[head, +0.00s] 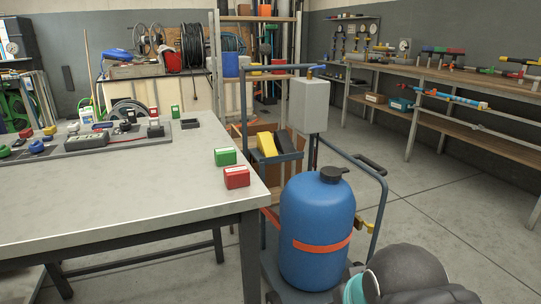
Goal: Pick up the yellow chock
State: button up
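The yellow chock (267,145) appears to be the yellow wedge-shaped block in a small dark tray (277,158) on the blue cart. A black block (285,141) stands close on its right in the same tray. The lower part of the yellow block is hidden by the tray front. A rounded dark part of my arm with a teal band shows at the bottom right, but my gripper's fingers are not in view.
The cart (375,195) carries a blue tank (316,228) with an orange strap, and a grey box (309,106) on its frame. A grey table (130,195) at left holds green (225,156) and red (236,177) boxes near its corner. Floor at right is clear.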

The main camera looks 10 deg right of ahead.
aim_at(265, 142)
jog(key=u, duration=0.05)
jog(key=k, duration=0.65)
jog(key=z, duration=1)
jog(key=i, duration=0.85)
jog(key=z, duration=0.45)
jog(key=i, duration=0.75)
jog(key=u, duration=1.05)
jog(key=i, duration=0.75)
jog(key=u, duration=0.85)
